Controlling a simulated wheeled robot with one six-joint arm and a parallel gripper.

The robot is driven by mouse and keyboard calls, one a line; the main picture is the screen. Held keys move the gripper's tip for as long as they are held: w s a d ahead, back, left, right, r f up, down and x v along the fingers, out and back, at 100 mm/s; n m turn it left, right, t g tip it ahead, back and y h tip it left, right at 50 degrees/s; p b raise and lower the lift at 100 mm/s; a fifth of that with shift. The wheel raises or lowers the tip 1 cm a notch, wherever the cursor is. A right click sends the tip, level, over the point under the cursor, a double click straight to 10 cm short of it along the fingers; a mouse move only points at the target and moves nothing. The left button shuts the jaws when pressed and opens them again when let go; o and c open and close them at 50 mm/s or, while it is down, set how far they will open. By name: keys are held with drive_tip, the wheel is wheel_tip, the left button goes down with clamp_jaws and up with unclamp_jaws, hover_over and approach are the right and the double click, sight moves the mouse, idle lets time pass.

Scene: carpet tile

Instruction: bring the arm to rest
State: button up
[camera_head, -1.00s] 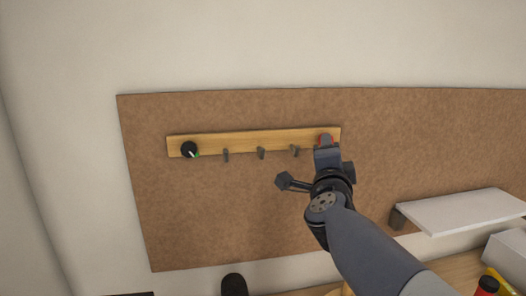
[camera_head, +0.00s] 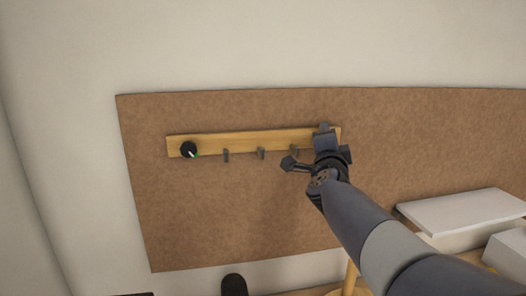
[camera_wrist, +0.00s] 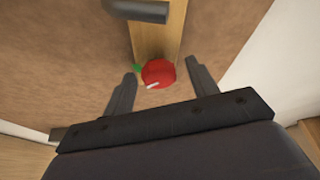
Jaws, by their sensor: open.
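My gripper (camera_head: 325,130) is raised in front of the right end of the wooden hook rail in the head view. In the wrist view my gripper (camera_wrist: 160,85) is open, its two fingers spread on either side of a red knob-like thing (camera_wrist: 158,73) with a white mark and a bit of green. The red thing sits at the end of the wooden rail (camera_wrist: 165,42), and a gap shows between it and each finger. In the head view my gripper hides the red thing.
The wooden rail (camera_head: 240,141) on the brown board (camera_head: 210,220) carries several dark hooks and a black knob (camera_head: 188,149) at its left end. A white shelf (camera_head: 465,210) stands out at the lower right, with a pale box (camera_head: 508,250) below it. The board's lower left is clear.

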drive_tip(key=shift+s+d+f+n+t+y+b, duration=0.1)
drive_tip(key=shift+n+t+y+b, duration=0.7)
drive_tip(key=shift+n, duration=2.4)
drive_tip(key=shift+w+a+r+n+t+y+b, duration=0.15)
drive_tip(key=shift+n+y+b, duration=0.7)
drive_tip(key=shift+n+y, duration=1.65)
drive_tip(key=shift+s+d+f+n+t+y+b, duration=0.15)
drive_tip(key=shift+n+t+y+b, duration=0.55)
drive_tip(key=shift+n, duration=3.2)
